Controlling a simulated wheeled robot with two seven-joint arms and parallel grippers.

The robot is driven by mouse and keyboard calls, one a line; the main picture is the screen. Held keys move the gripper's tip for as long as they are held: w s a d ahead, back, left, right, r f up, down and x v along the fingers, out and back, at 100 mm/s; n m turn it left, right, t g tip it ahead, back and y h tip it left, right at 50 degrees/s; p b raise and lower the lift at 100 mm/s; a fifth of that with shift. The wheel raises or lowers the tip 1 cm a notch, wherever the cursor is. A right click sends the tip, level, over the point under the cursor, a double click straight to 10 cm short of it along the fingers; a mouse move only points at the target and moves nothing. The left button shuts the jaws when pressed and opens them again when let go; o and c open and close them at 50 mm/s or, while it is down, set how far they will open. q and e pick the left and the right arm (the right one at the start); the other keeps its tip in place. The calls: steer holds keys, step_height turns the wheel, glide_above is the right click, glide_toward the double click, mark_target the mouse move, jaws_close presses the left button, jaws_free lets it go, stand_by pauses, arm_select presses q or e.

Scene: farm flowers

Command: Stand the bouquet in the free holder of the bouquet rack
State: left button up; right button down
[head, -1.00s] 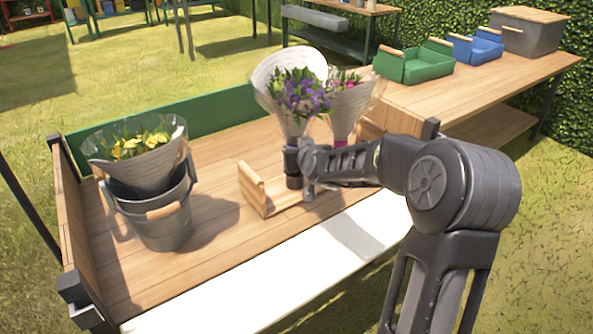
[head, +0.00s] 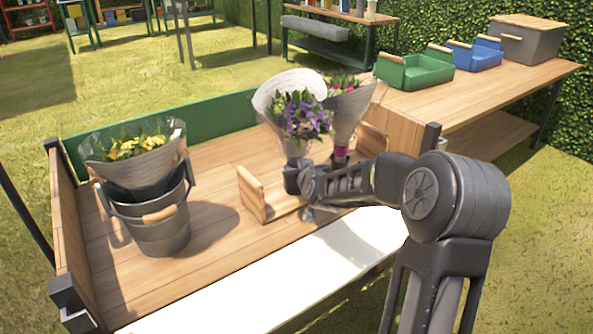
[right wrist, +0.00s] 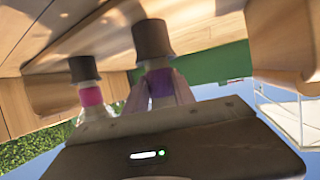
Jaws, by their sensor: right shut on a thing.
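The bouquet of purple and white flowers in white wrap (head: 302,117) is upright above the wooden bouquet rack (head: 250,194). My right gripper (head: 305,184) is shut on its lower part, coming from the right. A dark cup (head: 290,179) is at the bouquet's foot; in the right wrist view the cup (right wrist: 152,40) covers the foot's end, below it a purple band. How deep the foot sits is hidden. A second bouquet with pink flowers and a pink band (head: 340,152) stands behind right, its foot in another dark cup (right wrist: 85,68). My left gripper is out of view.
A grey bucket (head: 163,232) with a yellow bouquet (head: 135,158) stands on the left of the wooden bench. Bare bench lies between bucket and rack. A green tray (head: 415,70), a blue tray (head: 475,54) and a grey box (head: 525,45) are at the back right.

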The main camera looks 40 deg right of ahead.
steer(key=c, duration=1)
jaws_free()
steer(key=shift+f, duration=0.1)
steer(key=shift+c, duration=0.2)
steer(key=shift+r, duration=0.25)
steer(key=shift+s+a+r+p, duration=0.1)
steer(key=shift+s+r+p, duration=0.05)
steer(key=shift+s+p, duration=0.15)
steer(key=p+v, duration=0.2)
steer(key=v, duration=0.9)
steer(key=shift+s+p, duration=0.15)
steer(key=shift+p, duration=0.2)
steer(key=shift+a, duration=0.1)
